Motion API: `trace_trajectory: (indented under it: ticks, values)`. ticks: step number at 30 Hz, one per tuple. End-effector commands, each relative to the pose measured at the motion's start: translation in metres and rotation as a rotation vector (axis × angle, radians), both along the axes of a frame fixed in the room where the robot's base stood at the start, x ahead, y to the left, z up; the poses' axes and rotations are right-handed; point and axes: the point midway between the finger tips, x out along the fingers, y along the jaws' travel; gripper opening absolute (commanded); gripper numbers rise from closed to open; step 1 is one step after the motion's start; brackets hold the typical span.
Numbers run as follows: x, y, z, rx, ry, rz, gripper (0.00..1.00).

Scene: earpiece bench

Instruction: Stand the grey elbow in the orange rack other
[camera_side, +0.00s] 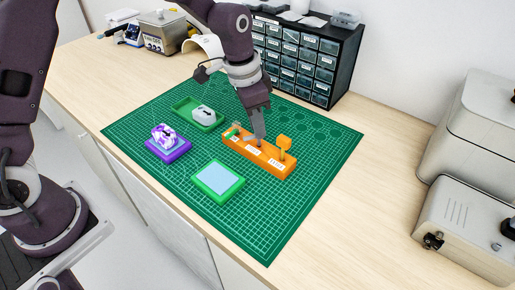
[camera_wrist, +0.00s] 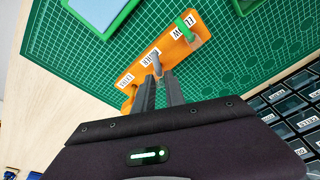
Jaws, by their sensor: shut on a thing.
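My gripper (camera_side: 259,137) is over the middle of the orange rack (camera_side: 268,160), pointing down. In the wrist view its two fingers (camera_wrist: 158,82) are shut on the grey elbow (camera_wrist: 157,64), which shows as a small grey piece at the fingertips. The elbow is at the rack's middle place, beside the middle label. I cannot tell whether its lower end is seated in the rack. The rack also shows in the wrist view (camera_wrist: 167,46). The fingers hide much of the elbow in the side view.
A green piece (camera_side: 234,131) and an orange piece (camera_side: 284,142) stand at the rack's ends. A purple tray (camera_side: 176,153), a green tray with a white piece (camera_side: 204,114) and a green-rimmed blue pad (camera_side: 219,180) lie on the mat. Drawers (camera_side: 305,60) stand behind.

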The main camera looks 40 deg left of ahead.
Motion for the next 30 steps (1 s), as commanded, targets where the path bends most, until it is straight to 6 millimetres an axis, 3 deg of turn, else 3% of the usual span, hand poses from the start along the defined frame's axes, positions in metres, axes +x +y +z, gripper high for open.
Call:
trace_trajectory:
  ticks: [30]
  values:
    - [0.000, 0.000, -0.021, 0.000, 0.000, 0.000, 0.00]
